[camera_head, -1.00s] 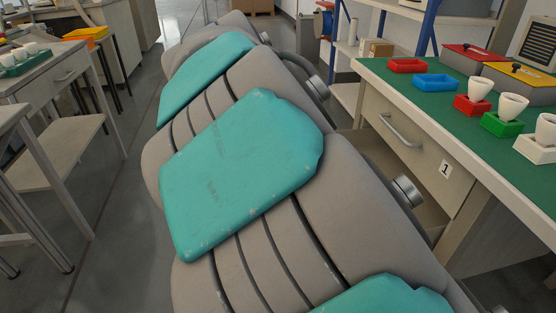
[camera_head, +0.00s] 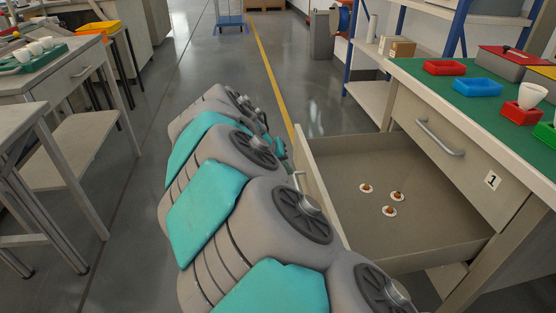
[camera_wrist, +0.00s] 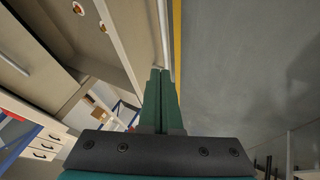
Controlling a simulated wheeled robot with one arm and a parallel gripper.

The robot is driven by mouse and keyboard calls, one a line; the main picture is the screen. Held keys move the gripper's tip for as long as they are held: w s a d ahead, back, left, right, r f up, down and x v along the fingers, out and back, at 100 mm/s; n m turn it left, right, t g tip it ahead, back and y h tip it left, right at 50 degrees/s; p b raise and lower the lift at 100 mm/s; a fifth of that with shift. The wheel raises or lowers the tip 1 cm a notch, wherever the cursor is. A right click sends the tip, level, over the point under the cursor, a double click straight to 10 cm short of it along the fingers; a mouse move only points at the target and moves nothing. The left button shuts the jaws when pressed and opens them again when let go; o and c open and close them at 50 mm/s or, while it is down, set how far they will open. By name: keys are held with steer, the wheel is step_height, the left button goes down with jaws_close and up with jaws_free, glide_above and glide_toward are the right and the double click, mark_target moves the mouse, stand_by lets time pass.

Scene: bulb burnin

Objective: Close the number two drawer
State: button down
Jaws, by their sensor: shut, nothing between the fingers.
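The open drawer (camera_head: 420,240) is pulled out under the drawer marked 1 (camera_head: 470,170). Its own number is not visible. Its front panel (camera_head: 322,190) faces left, with part of a handle (camera_head: 297,181) showing; my arm hides some of the panel. My gripper (camera_wrist: 160,75) is shut and empty in the wrist view, its green fingers together beside the outer side of the drawer front. Contact with it cannot be told. In the head view my gripper is mostly hidden behind my arm, near the drawer front's far end.
Three small white discs with orange-brown tops (camera_head: 389,210) lie in the drawer. Red (camera_head: 445,67) and blue (camera_head: 478,86) trays and a white bulb (camera_head: 531,96) are on the green bench top. Clear floor with a yellow line (camera_head: 265,70) lies beyond my arm.

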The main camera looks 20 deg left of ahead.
mark_target(311, 176)
steer(key=shift+w+d+f+p, duration=0.1)
steer(key=shift+w+d+f, duration=0.2)
steer(key=shift+w+d, duration=0.3)
steer(key=shift+w+d+f+p, duration=0.15)
steer(key=shift+w+d+f, duration=0.1)
steer(key=shift+w+d, duration=0.35)
steer(key=shift+w+d+f+p, duration=0.1)
steer(key=shift+w+d+f, duration=0.2)
steer(key=shift+w+d, duration=0.3)
steer(key=shift+d, duration=0.15)
steer(key=w+d, duration=0.8)
steer(key=d, duration=0.5)
steer(key=w+d, duration=0.8)
steer(key=d, duration=0.5)
steer(key=shift+d, duration=0.15)
